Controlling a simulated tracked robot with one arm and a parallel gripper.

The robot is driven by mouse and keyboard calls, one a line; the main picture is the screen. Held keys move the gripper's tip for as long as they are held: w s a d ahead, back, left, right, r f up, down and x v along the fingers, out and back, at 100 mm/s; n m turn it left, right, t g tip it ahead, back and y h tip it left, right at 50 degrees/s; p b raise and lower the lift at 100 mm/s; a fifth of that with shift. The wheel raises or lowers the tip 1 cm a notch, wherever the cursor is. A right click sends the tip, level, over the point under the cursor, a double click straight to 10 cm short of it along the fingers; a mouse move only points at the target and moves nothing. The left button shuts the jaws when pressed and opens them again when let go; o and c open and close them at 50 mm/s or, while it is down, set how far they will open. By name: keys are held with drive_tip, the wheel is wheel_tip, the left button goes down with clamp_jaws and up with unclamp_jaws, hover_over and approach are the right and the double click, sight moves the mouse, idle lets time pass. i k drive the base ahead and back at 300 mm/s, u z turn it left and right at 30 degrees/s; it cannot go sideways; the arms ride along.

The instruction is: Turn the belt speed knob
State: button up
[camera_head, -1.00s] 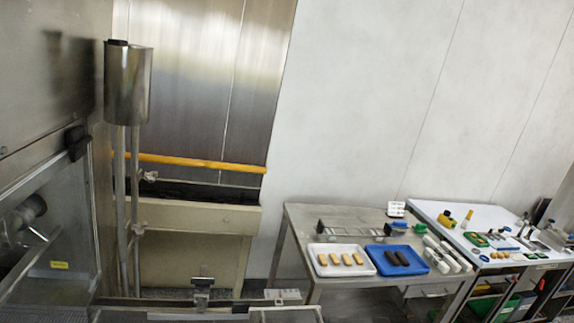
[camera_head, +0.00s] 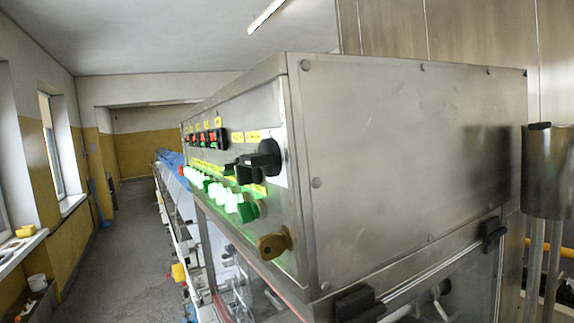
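The control panel (camera_head: 262,215) is on the narrow left face of a steel cabinet (camera_head: 410,150) and shows at a steep angle. A large black knob (camera_head: 264,158) sticks out near its right edge, with a smaller black knob (camera_head: 243,173) just left of it. Yellow labels are near them, but their words are too small to read, so I cannot tell which one is the belt speed knob. Below them are a row of lit green buttons (camera_head: 213,187) and a brass-coloured key-like switch (camera_head: 274,244). My gripper is not in view.
Clear doors with black handles (camera_head: 357,304) are below the cabinet. A metal cylinder (camera_head: 548,170) stands at the right. An open grey aisle (camera_head: 128,245) runs along the left.

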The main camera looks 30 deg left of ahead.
sight(228, 170)
drive_tip(key=z, duration=1.45)
drive_tip(key=k, duration=1.1)
drive_tip(key=u, duration=2.05)
drive_tip(key=i, duration=1)
